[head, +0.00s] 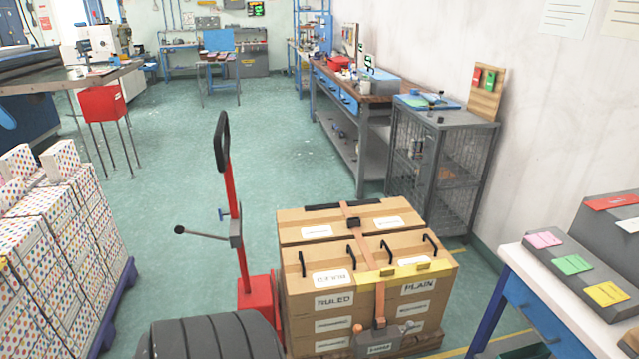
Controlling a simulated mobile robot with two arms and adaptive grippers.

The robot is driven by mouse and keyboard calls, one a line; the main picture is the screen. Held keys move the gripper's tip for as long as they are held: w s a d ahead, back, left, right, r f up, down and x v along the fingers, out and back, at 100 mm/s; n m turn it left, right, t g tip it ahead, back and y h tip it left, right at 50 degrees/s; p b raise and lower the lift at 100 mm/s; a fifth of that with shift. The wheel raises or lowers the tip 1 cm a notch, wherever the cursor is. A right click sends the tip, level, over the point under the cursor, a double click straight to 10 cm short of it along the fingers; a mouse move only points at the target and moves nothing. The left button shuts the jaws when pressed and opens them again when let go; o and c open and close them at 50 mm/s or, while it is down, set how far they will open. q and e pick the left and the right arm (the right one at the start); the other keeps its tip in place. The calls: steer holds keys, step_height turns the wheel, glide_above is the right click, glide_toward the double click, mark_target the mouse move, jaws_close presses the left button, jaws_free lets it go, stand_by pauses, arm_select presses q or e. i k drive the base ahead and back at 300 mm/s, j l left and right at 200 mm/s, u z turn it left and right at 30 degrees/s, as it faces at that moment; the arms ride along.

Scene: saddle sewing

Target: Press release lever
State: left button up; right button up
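A red pallet jack (238,230) stands left of the strapped boxes, with an upright post and a black loop handle (222,141) on top. A grey lever with a black knob (179,230) sticks out to the left from a grey block on the post. A small blue lever (223,214) sits just above it. An orange strap (379,302) runs over the boxes and down their front to a grey buckle (379,344). No label tells which of these is the release lever. Neither of my grippers is in view, and nothing visible touches the levers.
Cardboard boxes (305,285) with black handles stand beside the jack. Polka-dot cartons (40,265) are stacked at left. A wire cage cabinet (465,160) and workbench (375,96) line the right wall. A white table (530,285) is at right. Green floor is clear behind the jack.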

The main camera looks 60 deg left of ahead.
mark_target(409, 325)
steer(key=u, duration=1.7)
